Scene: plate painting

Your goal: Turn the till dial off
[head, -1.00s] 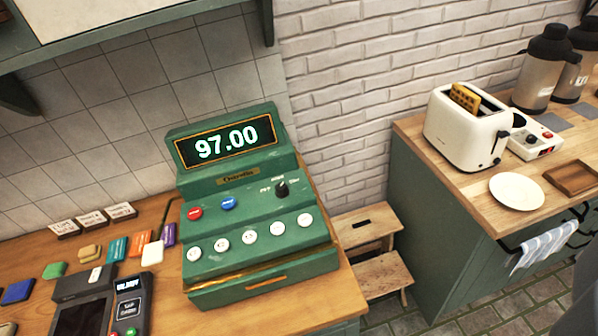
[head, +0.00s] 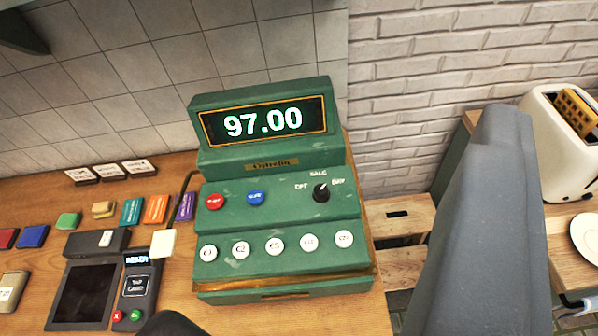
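A large grey part of mine (head: 485,220) rises at the right, apart from the dial in the picture. A dark part of mine shows at the bottom edge. No fingertips show clearly.
Red (head: 215,201) and blue (head: 255,197) buttons sit left of the dial, above a row of white keys (head: 274,246). A card reader (head: 137,290) and small coloured blocks lie left of the till. A wooden step stool (head: 398,215) and toaster (head: 560,145) are at the right.

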